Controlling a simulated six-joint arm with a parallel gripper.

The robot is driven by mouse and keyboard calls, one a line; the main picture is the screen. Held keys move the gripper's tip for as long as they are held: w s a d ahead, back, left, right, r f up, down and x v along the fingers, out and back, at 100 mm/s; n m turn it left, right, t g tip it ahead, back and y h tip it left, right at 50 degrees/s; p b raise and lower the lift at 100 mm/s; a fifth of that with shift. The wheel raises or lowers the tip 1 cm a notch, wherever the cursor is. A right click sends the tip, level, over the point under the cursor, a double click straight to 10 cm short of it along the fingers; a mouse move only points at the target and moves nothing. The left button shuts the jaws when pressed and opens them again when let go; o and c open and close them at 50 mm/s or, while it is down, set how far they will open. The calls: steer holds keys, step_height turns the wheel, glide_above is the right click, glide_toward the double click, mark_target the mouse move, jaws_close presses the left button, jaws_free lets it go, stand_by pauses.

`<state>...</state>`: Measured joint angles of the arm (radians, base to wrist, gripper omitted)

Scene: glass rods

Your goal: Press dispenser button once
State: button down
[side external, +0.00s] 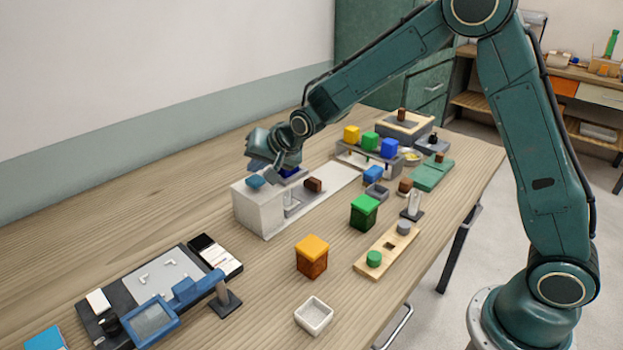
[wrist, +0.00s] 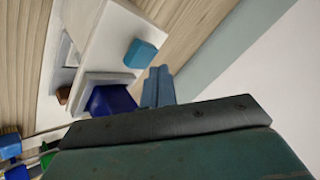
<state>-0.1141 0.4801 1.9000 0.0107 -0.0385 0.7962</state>
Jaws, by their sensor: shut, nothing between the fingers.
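The dispenser is a white box (side external: 258,212) at the back of the table, left of centre in the side view; its pale top also shows in the wrist view (wrist: 105,35). A blue button (side external: 255,182) sits on its top and shows clearly in the wrist view (wrist: 140,53). My gripper (side external: 276,172) is above the dispenser, close to the button. In the wrist view its blue-grey fingers (wrist: 157,87) are together and empty, with the button just beyond their tips. I cannot tell any touch; the button does not look covered.
A dark blue piece (wrist: 108,100) is beside the fingers, partly behind my gripper. A brown block (side external: 313,185) is right of the dispenser. Orange-topped (side external: 312,257) and green-topped (side external: 364,211) boxes stand in front. A rack with coloured blocks (side external: 370,141) is farther right.

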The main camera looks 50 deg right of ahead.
mark_target(258, 181)
steer(key=shift+f, duration=1.2)
stand_by(1.7)
steer(key=shift+r, duration=1.15)
steer(key=shift+r, duration=0.15)
steer(key=shift+r, duration=2.4)
steer(key=shift+s, duration=0.1)
